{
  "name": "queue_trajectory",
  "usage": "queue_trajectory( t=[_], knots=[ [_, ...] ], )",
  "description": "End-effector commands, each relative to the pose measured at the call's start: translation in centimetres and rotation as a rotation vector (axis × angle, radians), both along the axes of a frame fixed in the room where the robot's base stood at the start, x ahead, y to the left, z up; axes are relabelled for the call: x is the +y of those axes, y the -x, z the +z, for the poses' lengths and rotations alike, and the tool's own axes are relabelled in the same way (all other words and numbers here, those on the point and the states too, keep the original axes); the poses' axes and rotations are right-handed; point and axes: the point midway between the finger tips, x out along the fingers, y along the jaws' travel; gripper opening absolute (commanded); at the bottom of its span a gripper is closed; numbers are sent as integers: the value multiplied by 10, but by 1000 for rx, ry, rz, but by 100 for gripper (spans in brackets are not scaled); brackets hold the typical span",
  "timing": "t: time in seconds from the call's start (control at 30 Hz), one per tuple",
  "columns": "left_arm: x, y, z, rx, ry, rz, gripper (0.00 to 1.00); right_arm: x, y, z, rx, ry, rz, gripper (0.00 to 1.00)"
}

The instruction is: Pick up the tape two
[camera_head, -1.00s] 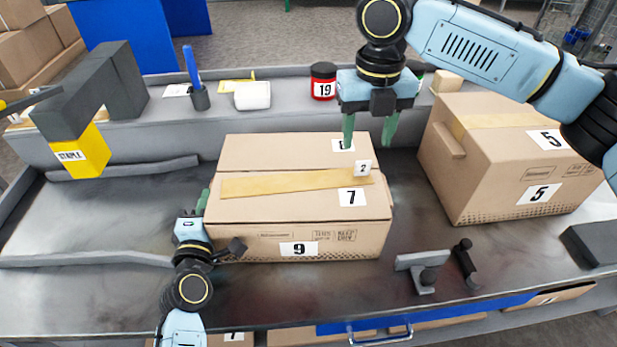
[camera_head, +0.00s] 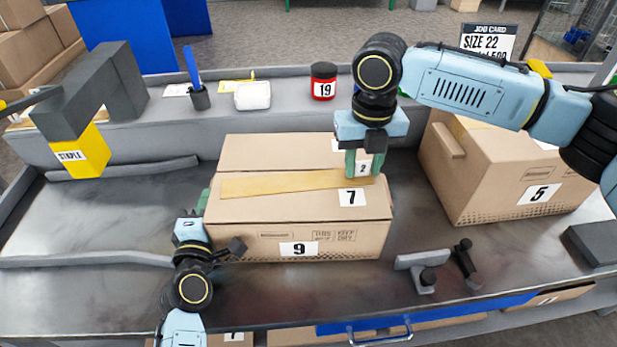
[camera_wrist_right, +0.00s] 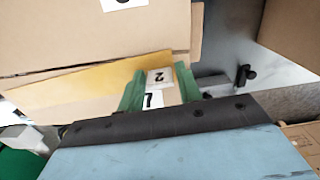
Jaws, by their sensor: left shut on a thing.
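The tape (camera_head: 270,185) is a tan strip lying across the top of a cardboard box (camera_head: 235,240), with a white "2" label (camera_head: 364,168) at its right end. My right gripper (camera_head: 364,163) points down over that end, its green fingers on either side of the label. In the right wrist view the "2" label (camera_wrist_right: 159,77) shows between the two fingers, which stand apart; whether they touch the tape cannot be told. My left gripper (camera_head: 203,202) is shut at the box's left edge, with its fingertips partly hidden.
A second box (camera_head: 490,180) marked 5 stands close on the right. Dark tools (camera_head: 420,272) lie front right.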

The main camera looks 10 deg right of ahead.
Motion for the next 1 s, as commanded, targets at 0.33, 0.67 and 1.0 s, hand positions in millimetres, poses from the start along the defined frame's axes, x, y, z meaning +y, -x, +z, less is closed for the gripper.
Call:
queue_trajectory(
  t=[0.33,0.67,1.0],
  knots=[
    [0,0,-1,3,0,-1,0,0,0,0,0,0,0,5],
    [0,0,-1,3,-1,0,0,0,-1,32,-6,-2,0,6],
    [1,0,-1,3,-1,0,0,1,-1,92,-3,-1,1,5]
  ],
)
